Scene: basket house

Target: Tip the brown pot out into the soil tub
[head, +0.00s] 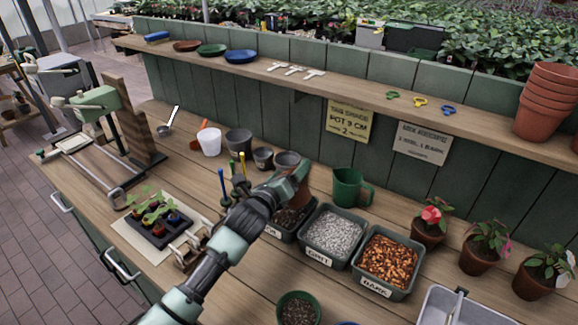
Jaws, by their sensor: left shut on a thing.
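My left gripper (287,188) is shut on the brown pot (302,188), seen at the middle of the head view. The gripper hides much of the pot, so its exact tilt and contents cannot be told. The pot is over or just behind the soil tub (299,236), a dark tub at the left end of a row of tubs. My left arm and gripper cover part of this tub; dark soil shows inside it. My right gripper is not in view.
The grit tub (316,252) and bark tub (358,276) stand right of the soil tub. A green mug (347,187) is behind them. Grey pots (238,141) and a white pot (209,142) stand behind my gripper. A seedling tray (160,222) is at left.

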